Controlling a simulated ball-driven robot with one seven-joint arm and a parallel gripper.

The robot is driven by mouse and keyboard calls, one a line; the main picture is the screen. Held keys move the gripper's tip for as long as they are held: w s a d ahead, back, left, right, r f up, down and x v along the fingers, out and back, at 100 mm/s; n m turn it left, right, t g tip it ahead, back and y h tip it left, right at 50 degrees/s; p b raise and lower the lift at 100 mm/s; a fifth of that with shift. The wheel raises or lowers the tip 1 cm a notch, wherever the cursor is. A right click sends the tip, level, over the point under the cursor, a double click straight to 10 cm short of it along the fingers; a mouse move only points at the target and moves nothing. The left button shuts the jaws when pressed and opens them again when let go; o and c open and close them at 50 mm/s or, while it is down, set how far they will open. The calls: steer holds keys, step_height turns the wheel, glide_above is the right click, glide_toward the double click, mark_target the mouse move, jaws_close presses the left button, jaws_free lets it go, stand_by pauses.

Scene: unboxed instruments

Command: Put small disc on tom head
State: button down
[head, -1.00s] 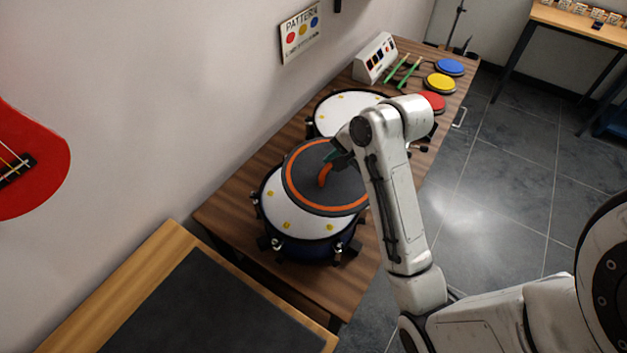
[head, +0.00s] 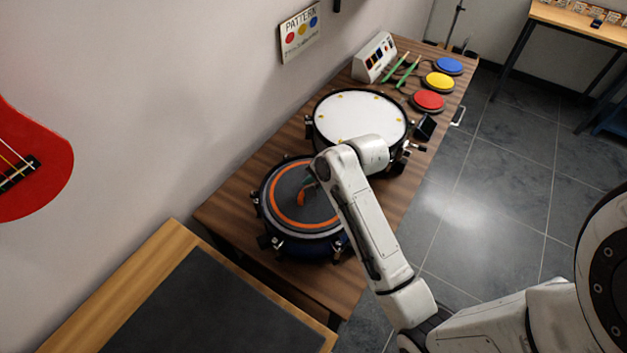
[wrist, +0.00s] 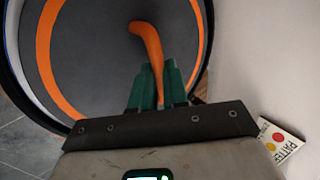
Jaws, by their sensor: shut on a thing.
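The small disc (head: 286,217) is dark grey with an orange ring and an orange curved handle (head: 303,193). In the head view it lies over the head of the near blue drum, the tom (head: 262,226), inside its rim, with only a thin pale band of head showing. I cannot tell for certain whether it touches the head. My gripper (wrist: 160,92), with green fingers, is shut on the orange handle, as the wrist view shows. In the head view my arm hides part of the gripper and the disc's right side.
A larger drum with a white head (head: 360,118) stands just behind the tom. Red (head: 428,100), yellow (head: 438,83) and blue (head: 448,66) pads, green sticks (head: 407,72) and a white box (head: 375,57) are farther back. A red guitar (head: 35,165) hangs at left.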

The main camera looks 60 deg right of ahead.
steer(key=c, duration=1.1)
jaws_free()
steer(key=v, duration=1.1)
steer(key=shift+s+a+f+n+g+h, duration=0.1)
steer(key=shift+s+a+f+n+g, duration=0.85)
steer(key=shift+s+a+f+n, duration=1.55)
steer(key=shift+s+a+f+n+g+h, duration=0.1)
steer(key=shift+s+a+f+n+g, duration=1.1)
steer(key=shift+s+a+n, duration=1.45)
steer(key=shift+s+a+f+n+g+h, duration=0.1)
steer(key=shift+s+a+f+n+g, duration=0.65)
steer(key=shift+s+a+f+n, duration=1.9)
steer(key=shift+w+d+r+n, duration=0.25)
steer(key=shift+w+d+n, duration=0.1)
steer(key=shift+w+d, duration=0.2)
steer(key=shift+w+d+r+n, duration=0.3)
steer(key=shift+w+d+n, duration=0.05)
steer(key=shift+w+d, duration=0.2)
